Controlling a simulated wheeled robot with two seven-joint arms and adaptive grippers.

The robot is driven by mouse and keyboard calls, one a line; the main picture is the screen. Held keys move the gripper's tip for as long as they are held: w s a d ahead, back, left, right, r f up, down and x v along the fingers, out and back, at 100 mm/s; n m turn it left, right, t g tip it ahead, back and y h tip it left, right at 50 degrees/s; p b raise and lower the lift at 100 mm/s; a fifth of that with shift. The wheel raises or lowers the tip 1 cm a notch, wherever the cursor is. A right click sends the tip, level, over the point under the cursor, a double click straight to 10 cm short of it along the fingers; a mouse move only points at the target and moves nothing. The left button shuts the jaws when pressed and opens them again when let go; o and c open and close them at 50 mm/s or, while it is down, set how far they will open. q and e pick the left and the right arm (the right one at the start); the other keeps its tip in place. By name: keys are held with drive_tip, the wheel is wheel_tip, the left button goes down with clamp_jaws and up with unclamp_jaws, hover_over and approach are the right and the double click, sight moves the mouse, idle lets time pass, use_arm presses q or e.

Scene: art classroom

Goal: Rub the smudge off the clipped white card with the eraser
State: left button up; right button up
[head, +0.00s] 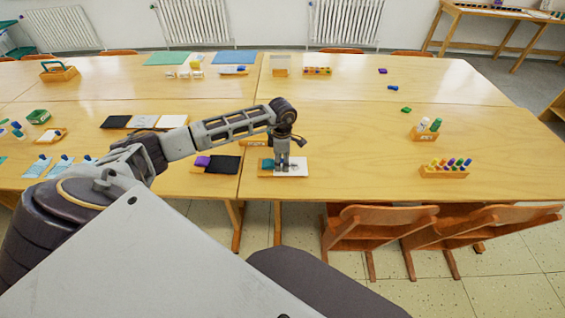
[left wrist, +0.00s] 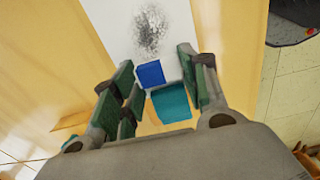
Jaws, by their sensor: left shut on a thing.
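The white card (head: 296,170) lies on a small wooden board (head: 292,176) near the front edge of the table. A teal block (head: 267,164), seemingly the clip, sits at the card's left end; it also shows in the left wrist view (left wrist: 171,105). A grey, speckled smudge (left wrist: 152,30) is on the card beyond the fingers. My left gripper (head: 282,166) points down over the card. In the left wrist view its green-padded fingers are shut on a small blue block (left wrist: 150,73), the eraser, near the smudge. Whether the eraser touches the card is unclear. My right gripper is not seen.
A tray with a black sheet (head: 224,165) and purple block (head: 202,161) lies just left of the board. A row of cards (head: 144,122) lies behind. Marker holders (head: 444,172) stand at the right. Chairs (head: 380,225) are tucked at the front.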

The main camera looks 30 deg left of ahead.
sight(292, 164)
use_arm(q)
drive_tip(key=shift+w+a, duration=0.15)
drive_tip(key=shift+w, duration=0.05)
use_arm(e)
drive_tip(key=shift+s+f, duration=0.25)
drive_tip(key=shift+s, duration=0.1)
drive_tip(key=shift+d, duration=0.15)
use_arm(q)
drive_tip(key=shift+w+d+b, duration=0.3)
drive_tip(key=shift+w+d, duration=0.2)
drive_tip(key=shift+d, duration=0.3)
drive_tip(key=shift+w+d+b, duration=0.3)
drive_tip(key=shift+w+d, duration=0.2)
drive_tip(key=shift+d, duration=0.25)
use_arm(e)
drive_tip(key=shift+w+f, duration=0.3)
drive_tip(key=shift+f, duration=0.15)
